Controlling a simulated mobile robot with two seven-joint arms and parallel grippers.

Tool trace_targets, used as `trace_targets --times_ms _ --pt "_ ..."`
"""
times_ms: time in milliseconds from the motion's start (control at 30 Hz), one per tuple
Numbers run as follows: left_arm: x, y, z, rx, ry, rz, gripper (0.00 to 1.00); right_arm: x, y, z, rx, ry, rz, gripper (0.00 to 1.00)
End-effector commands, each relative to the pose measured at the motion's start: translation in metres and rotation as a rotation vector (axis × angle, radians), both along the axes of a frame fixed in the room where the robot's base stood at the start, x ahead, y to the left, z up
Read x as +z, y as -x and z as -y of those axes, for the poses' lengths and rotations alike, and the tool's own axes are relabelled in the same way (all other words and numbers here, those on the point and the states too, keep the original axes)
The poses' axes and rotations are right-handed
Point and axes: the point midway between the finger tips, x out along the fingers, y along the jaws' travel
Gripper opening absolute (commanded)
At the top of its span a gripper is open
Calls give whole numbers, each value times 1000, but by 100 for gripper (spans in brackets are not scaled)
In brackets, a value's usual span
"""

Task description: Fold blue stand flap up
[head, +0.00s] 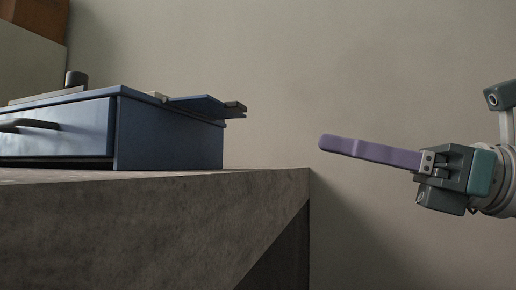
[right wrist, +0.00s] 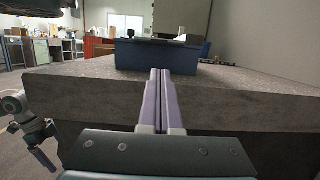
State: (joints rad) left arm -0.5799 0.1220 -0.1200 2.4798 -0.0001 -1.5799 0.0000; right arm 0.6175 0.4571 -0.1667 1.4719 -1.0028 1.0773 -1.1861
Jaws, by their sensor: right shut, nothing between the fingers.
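The blue stand (head: 168,137) is a box with a drawer front and handle, standing on the concrete bench at the left of the head view. Its blue flap (head: 203,105) lies nearly flat at the top right, sloping slightly down and sticking out past the stand's side. A dark grey piece (head: 236,109) is at the flap's outer end. My right gripper (head: 322,143) has long purple fingers, shut and empty, to the right of the flap, lower and apart from it. In the right wrist view its fingers point toward the stand (right wrist: 190,62). My left gripper (right wrist: 44,160) shows small at lower left; its opening is unclear.
The concrete bench (head: 120,220) ends right of the stand, and my right gripper is in free air beyond that edge. Shelves and desks stand far behind in the right wrist view.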

Motion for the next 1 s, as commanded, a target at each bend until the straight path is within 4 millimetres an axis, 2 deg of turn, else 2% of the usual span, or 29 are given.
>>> trace_targets --times_ms 233,367,800,1000 --pt "1 0 -1 -2 -3 0 100 1 0 0 -1 -1 -1 0" --pt "-3 0 -1 -2 -3 0 100 3 -3 -8 0 -3 1 0" --pt "-28 0 0 1 1 0 100 19 -25 -77 1 -4 1 0" --pt "-32 0 2 4 7 0 100 24 -30 -91 -1 -3 -2 0"
